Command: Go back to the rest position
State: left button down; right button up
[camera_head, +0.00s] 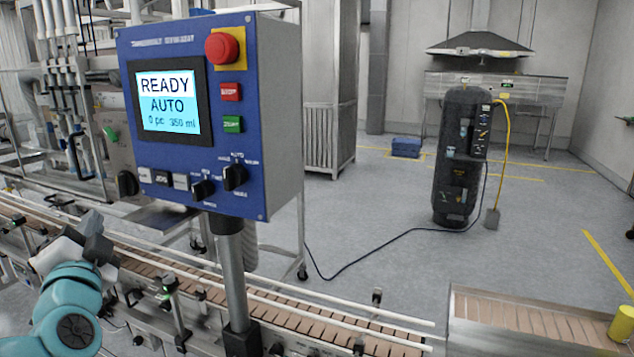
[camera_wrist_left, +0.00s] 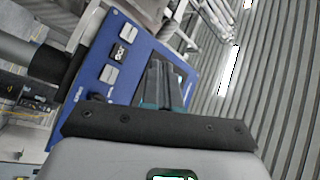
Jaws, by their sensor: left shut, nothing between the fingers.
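My left gripper (camera_head: 92,232) is at the lower left of the head view, at the end of my teal arm, in front of the conveyor and below and left of the control panel (camera_head: 270,110). It is shut and empty. In the left wrist view its fingers (camera_wrist_left: 162,82) are together and overlap the blue panel (camera_wrist_left: 112,50) behind them; the gap to the panel cannot be judged. The panel's screen (camera_head: 168,103) reads READY, AUTO, 0 pc, 350 ml. My right gripper is not in view.
The panel stands on a metal post (camera_head: 232,270) beside the slatted conveyor (camera_head: 290,318), which has guide rails. A dark cylindrical machine (camera_head: 462,160) with a yellow hose stands on the open grey floor. A blue box (camera_head: 406,147) lies farther back. A yellow cylinder (camera_head: 622,323) is at lower right.

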pick_arm(q)
jog(key=w+d+f+m+g+h, duration=0.1)
jog(key=d+f+g+h, duration=0.15)
jog(key=f, duration=1.05)
jog(key=d+f+m+g+h, duration=0.15)
jog(key=d+f, duration=0.25)
jog(key=f, duration=0.8)
jog(key=w+d+f+m+g+h, duration=0.1)
jog(key=d+f+g+h, duration=0.15)
jog(key=f, duration=1.05)
jog(key=s+d+f+n+g+h, duration=0.1)
jog(key=s+d+f+g, duration=0.25)
jog(key=s+f, duration=0.35)
jog(key=s+d+f+n+g+h, duration=0.2)
jog(key=s+d+f, duration=0.3)
jog(key=f, duration=0.4)
jog(key=s+d+f+n+g, duration=0.1)
jog(key=s+d+n+g, duration=0.1)
jog(key=s, duration=0.3)
jog(key=s+d+f+n+g+h, duration=0.1)
jog(key=s+d+f+n+g, duration=0.1)
jog(key=s+n, duration=0.2)
jog(key=s+d+f+n+g+h, duration=0.1)
jog(key=s+d+f+n+g, duration=0.1)
jog(key=s, duration=0.6)
jog(key=shift+n+g, duration=0.3)
jog(key=shift+n, duration=0.55)
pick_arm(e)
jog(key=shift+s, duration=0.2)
